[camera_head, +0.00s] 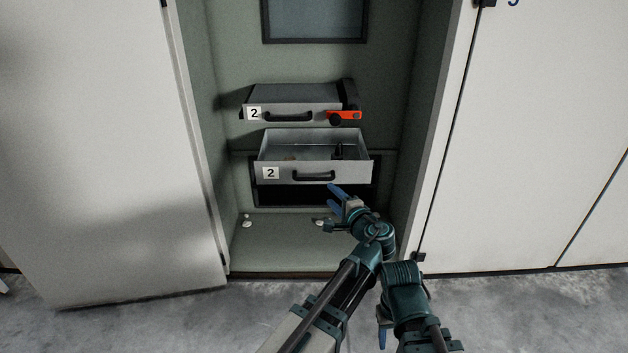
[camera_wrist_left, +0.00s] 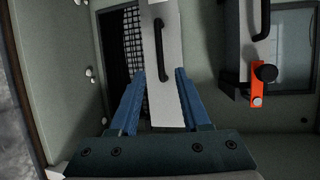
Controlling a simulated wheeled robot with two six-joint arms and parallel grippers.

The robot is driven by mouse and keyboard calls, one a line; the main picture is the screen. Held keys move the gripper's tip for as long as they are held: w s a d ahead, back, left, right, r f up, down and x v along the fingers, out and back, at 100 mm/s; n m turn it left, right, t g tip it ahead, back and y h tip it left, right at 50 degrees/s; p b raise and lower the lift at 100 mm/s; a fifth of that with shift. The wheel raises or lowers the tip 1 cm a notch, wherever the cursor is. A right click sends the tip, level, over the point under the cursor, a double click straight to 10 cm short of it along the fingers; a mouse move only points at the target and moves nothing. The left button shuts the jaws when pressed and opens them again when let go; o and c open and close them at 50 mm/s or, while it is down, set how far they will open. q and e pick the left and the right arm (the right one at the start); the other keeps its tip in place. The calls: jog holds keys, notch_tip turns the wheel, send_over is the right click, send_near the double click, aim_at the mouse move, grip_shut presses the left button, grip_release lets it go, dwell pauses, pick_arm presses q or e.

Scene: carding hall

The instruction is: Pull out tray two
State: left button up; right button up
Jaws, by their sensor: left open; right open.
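Two grey tray fronts in the cabinet both carry a "2" label. The upper unit (camera_head: 291,95) has a dark top, a black handle (camera_head: 288,117) and an orange latch (camera_head: 345,115) with a black knob at its right. The lower tray (camera_head: 292,171) stands out from its slot with its inside showing, and small dark items lie in it. My left gripper (camera_head: 332,207) is open, below and right of the lower tray's black handle (camera_head: 314,176). In the left wrist view that handle (camera_wrist_left: 160,45) appears between and beyond the fingers. My right gripper (camera_head: 383,335) hangs low at front, partly hidden.
A white cabinet door (camera_head: 100,150) stands at the left, and white closed doors (camera_head: 540,130) are at the right. The cabinet floor (camera_head: 290,255) is mostly clear, with small white fittings. A dark opening (camera_head: 300,195) lies under the lower tray. A dark-framed panel (camera_head: 315,20) is above.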

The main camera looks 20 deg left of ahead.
aim_at(315, 180)
pick_arm(q)
jog(key=b+x, duration=0.2)
jog(key=x, duration=1.1)
jog(key=shift+w+a, duration=0.1)
jog(key=shift+a, duration=0.05)
grip_shut()
dwell(1.0)
